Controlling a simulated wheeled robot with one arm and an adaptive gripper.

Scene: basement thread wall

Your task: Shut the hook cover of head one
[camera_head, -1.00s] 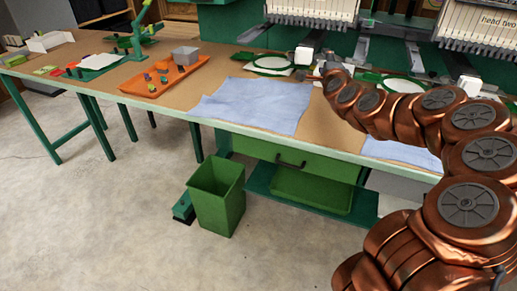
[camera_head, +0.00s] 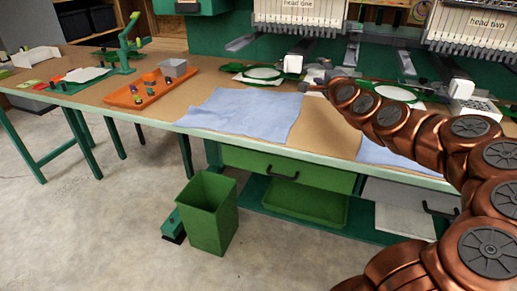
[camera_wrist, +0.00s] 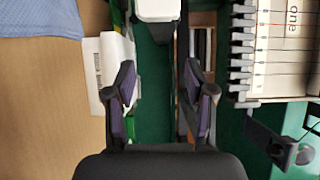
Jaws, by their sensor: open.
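Head one (camera_head: 297,17) is the left embroidery head, its name on a white panel above a row of needles; part of that panel shows in the wrist view (camera_wrist: 292,40). Below it a grey arm ends in a white block (camera_head: 293,63), near a green hoop (camera_head: 262,73). A white block (camera_wrist: 158,8) also shows at the top of the wrist view. I cannot make out which part is the hook cover, or whether it is open.
Head two (camera_head: 478,25) stands to the right with its own hoop (camera_head: 397,93). Blue cloth (camera_head: 243,113) lies on the table front. An orange tray (camera_head: 150,90) and a green stand (camera_head: 128,45) are at left. A green bin (camera_head: 208,212) stands on the floor.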

